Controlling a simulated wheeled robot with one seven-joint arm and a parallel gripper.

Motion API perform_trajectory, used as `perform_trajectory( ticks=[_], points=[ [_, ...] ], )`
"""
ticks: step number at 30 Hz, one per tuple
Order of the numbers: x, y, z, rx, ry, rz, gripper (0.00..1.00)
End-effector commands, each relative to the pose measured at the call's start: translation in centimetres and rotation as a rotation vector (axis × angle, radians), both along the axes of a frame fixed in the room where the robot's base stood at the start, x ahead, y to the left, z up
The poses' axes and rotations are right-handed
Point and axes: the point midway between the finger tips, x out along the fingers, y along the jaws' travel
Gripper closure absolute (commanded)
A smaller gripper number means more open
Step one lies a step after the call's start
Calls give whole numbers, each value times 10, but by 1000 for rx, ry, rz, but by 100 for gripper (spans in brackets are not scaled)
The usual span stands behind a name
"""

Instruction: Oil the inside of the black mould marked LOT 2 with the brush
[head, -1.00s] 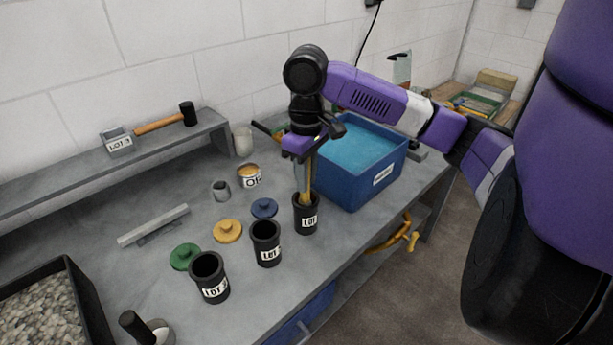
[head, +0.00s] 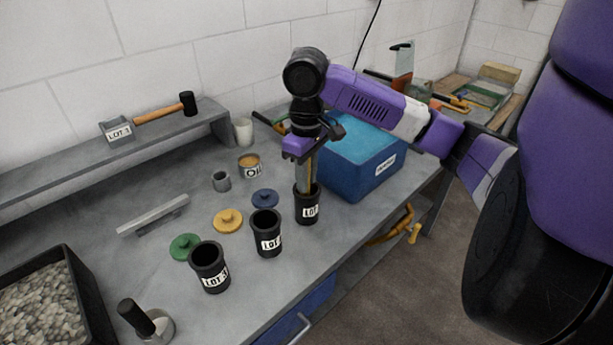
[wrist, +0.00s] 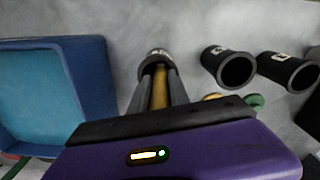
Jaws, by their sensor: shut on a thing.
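Three black moulds with white LOT labels stand in a row on the grey bench: right (head: 309,211), middle (head: 268,246) and left (head: 212,281). The numerals are too small to read surely. My gripper (head: 305,176) is shut on the brush (wrist: 160,88), seen as a yellowish wooden handle between the fingers. It points down over the right mould, with the brush's lower end inside that mould. The bristles are hidden. In the wrist view this mould's rim (wrist: 155,54) shows around the fingertips. The oil tin (head: 250,171) stands farther back.
A blue water tub (head: 365,182) stands close right of the gripper. Green (head: 184,247), yellow (head: 228,220) and blue (head: 265,198) lids lie behind the moulds. A gravel tray (head: 88,300) is at the left. The bench's front edge is close to the moulds.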

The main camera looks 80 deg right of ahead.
Motion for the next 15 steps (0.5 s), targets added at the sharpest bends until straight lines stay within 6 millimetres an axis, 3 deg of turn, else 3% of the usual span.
perform_trajectory(
  ticks=[15],
  points=[
    [-6,-4,30,0,0,-1,100]
  ],
)
